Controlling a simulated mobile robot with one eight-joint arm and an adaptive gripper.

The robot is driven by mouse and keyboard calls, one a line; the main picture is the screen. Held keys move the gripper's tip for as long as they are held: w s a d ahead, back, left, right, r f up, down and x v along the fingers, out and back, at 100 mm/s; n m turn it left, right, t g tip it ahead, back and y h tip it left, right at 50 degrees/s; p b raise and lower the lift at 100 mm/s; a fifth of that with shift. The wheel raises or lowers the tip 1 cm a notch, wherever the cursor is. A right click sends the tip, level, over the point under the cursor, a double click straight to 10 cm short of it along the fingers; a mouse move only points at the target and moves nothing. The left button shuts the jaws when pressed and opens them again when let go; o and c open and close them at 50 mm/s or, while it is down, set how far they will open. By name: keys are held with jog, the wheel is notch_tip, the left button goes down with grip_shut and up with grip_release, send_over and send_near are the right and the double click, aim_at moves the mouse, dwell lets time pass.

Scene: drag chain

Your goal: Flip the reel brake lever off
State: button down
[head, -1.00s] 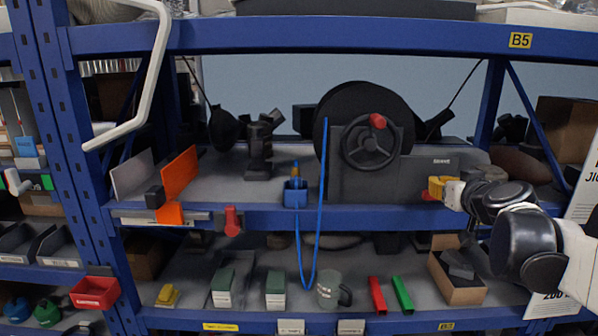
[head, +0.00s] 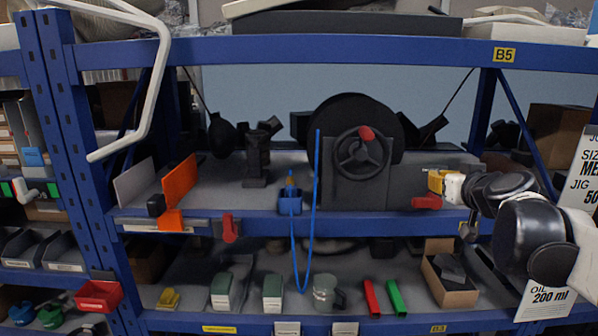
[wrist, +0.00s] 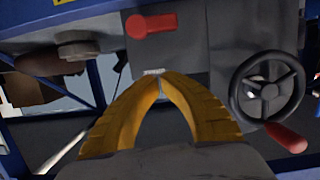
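The black reel (head: 335,106) stands on the middle shelf behind a dark grey stand with a crank wheel (head: 360,160) with a red knob. A red lever (head: 427,202) lies about level at the stand's lower right; I take it as the brake lever. In the wrist view, which is upside down, the red lever (wrist: 152,24) sits on the panel past the fingertips, and the crank wheel (wrist: 267,91) is at the right. My gripper (head: 432,180) has yellow fingers and is just above the lever in the head view. Its fingertips (wrist: 155,73) meet, with nothing visible between them. Contact with the lever is not visible.
Another red handle (head: 230,229) hangs at the shelf's front edge. An open cardboard box (head: 450,280) and a grey mug (head: 326,293) stand on the lower shelf.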

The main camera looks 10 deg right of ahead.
jog(key=v, duration=0.7)
jog(key=s+a+f+n+g+y+b, duration=0.1)
jog(key=a+f+b, duration=0.5)
jog(key=f, duration=0.3)
jog(key=s+a+f+g+y+b, duration=0.1)
jog(key=a+f+y+b, duration=0.1)
jog(key=a+f+b, duration=0.6)
jog(key=a+f+n+g+y+b, duration=0.1)
jog(key=a+f+b, duration=0.25)
jog(key=f, duration=0.75)
jog(key=s+a+f+g+b, duration=0.1)
jog(key=s+a+f+b, duration=0.1)
jog(key=f+b, duration=0.3)
jog(key=s+a+f+g+b, duration=0.2)
jog(key=s+f+b, duration=0.3)
jog(key=f, duration=0.9)
jog(key=s+a+f+g+b, duration=0.1)
jog(key=s+a+f+b, duration=0.3)
jog(key=f, duration=0.5)
jog(key=shift+f+g+b, duration=0.3)
jog(key=shift+g+b, duration=0.1)
jog(key=shift+b, duration=0.25)
